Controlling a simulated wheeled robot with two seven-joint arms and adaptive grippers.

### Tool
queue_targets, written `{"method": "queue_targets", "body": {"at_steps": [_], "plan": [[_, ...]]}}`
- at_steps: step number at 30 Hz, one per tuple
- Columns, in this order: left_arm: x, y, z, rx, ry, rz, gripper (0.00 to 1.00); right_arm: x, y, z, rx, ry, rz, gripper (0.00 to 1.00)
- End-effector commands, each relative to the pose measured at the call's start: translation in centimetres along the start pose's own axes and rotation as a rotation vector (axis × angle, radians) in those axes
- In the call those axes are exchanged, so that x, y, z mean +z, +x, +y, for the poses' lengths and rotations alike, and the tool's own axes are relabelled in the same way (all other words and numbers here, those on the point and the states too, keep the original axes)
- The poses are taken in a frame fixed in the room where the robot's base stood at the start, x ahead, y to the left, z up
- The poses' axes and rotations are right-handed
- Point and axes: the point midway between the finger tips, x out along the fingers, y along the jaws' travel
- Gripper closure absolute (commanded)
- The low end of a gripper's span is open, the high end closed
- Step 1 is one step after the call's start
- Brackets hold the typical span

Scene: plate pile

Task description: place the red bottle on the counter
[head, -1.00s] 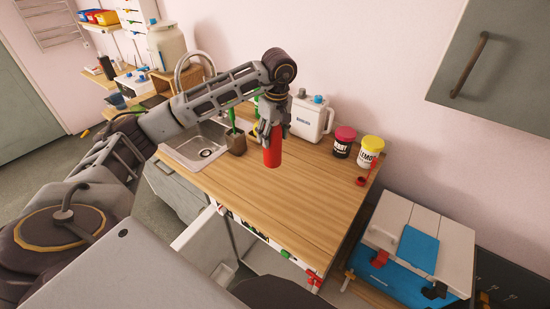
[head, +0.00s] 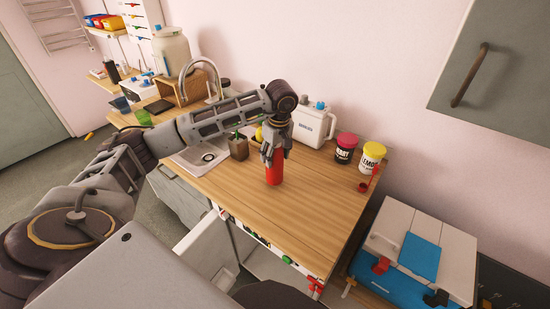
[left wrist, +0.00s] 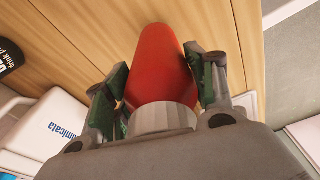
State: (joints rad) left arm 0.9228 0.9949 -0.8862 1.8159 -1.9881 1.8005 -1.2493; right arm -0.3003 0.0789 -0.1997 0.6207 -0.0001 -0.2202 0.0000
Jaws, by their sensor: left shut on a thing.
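The red bottle (head: 274,171) is upright in my left gripper (head: 272,153), over the middle of the wooden counter (head: 310,205). In the head view its lower end appears at or just above the counter top; I cannot tell whether it touches. In the left wrist view the red bottle (left wrist: 156,65) sits between the two fingers of the left gripper (left wrist: 160,88), which are shut on its sides. The wooden counter (left wrist: 85,30) shows behind it. My right gripper is not in view.
A white jug (head: 313,124), a dark jar with a pink lid (head: 346,147) and a yellow-lidded jar (head: 371,157) stand along the wall. A plant pot (head: 238,149) and the sink (head: 200,158) are to the left. The counter's front right is clear.

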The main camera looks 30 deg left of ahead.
Motion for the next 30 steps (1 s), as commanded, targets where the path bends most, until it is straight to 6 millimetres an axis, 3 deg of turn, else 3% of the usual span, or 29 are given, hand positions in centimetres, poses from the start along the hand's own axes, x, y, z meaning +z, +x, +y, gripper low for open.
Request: {"method": "queue_targets", "body": {"at_steps": [6,20,21,25,30], "plan": [[0.2,1.5,0.0,0.002,0.0,0.0,1.0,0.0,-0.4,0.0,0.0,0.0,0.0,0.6],[0.2,2.0,0.1,0.003,0.0,0.0,1.0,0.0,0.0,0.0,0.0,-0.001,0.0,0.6],[0.3,2.0,0.0,0.001,0.0,0.0,0.41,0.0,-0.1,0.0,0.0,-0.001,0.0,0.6],[0.2,2.0,0.0,0.001,0.0,0.0,0.24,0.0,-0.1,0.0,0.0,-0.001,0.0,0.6],[0.2,2.0,0.0,0.001,0.0,0.0,0.23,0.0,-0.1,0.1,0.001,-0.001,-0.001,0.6]]}}
